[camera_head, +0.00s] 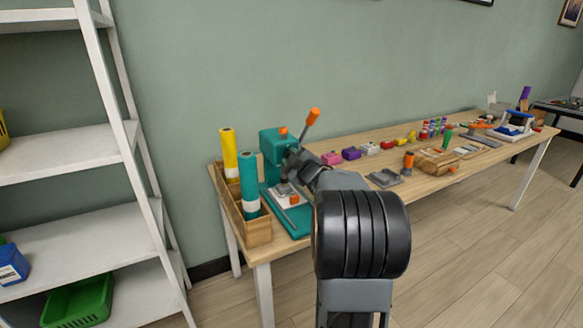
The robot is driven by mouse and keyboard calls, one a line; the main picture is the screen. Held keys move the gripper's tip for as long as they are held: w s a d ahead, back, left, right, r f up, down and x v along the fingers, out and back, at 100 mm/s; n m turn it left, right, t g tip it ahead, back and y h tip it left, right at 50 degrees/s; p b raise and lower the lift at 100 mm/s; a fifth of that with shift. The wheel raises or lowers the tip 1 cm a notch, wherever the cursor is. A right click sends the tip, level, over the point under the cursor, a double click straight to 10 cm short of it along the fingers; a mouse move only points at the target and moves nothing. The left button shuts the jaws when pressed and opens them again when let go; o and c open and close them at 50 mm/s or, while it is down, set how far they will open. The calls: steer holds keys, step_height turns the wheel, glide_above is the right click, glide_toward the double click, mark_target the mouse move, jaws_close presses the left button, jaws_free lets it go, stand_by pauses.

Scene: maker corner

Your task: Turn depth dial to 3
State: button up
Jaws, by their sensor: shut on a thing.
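A teal press (272,147) stands near the left end of the long wooden table, on a teal base (298,226). It has a raised orange-tipped lever (311,118) and a small orange part (283,131) on top. My gripper (291,163) is at the right front side of the press head, small and partly hidden by my own arm. It appears shut on the depth dial there, which is itself covered by the gripper. No dial numbers can be read. Another orange knob (294,200) shows low on the press, below my gripper.
A wooden box (258,232) with yellow (229,152) and teal (249,175) rolls stands left of the press. Several small coloured blocks and tools line the table (340,178) to the right. A white shelf (60,150) stands at far left. Floor is clear at right.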

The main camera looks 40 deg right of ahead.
steer(key=shift+n+b, duration=0.65)
steer(key=shift+n, duration=0.25)
steer(key=o, duration=0.9)
steer(key=shift+o, duration=0.2)
steer(key=shift+s, duration=0.1)
steer(key=s+a+p, duration=0.1)
steer(key=s, duration=1.2)
steer(key=shift+s+a, duration=0.25)
steer(key=shift+a, duration=0.15)
